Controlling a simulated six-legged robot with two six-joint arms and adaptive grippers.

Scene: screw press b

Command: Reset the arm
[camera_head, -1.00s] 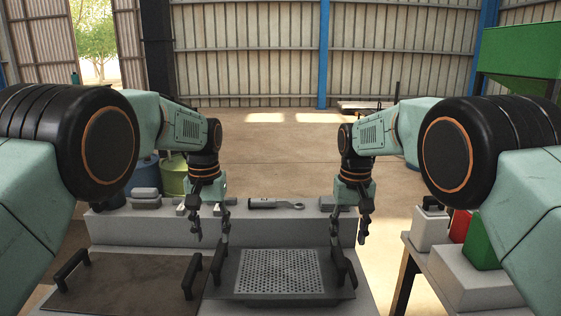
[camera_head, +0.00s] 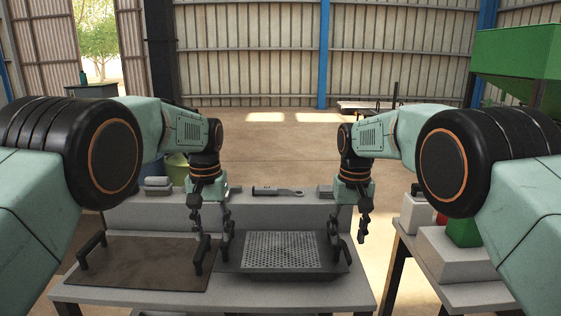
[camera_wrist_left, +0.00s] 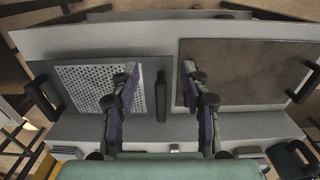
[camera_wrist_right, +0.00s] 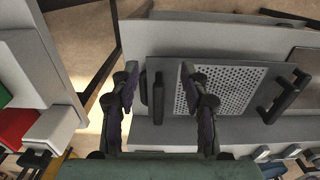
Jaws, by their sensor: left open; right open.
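My left gripper (camera_head: 212,222) hangs pointing down, open and empty, above the back of the workbench, between a brown plate and a perforated tray. In the left wrist view its two fingers (camera_wrist_left: 160,92) are apart with a black handle behind the gap. My right gripper (camera_head: 350,222) hangs open and empty above the right end of the perforated tray (camera_head: 283,250). In the right wrist view its fingers (camera_wrist_right: 158,85) are spread, with a black handle between them in the picture. Both arms are bent in a nearly mirrored pose.
The brown plate (camera_head: 140,265) with black handles lies on the workbench (camera_head: 215,295), left of the tray. A wrench-like tool (camera_head: 278,191) lies on the raised back ledge (camera_head: 270,215). A side table (camera_head: 460,295) at right carries a white block (camera_head: 452,253) and a green box (camera_head: 463,233).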

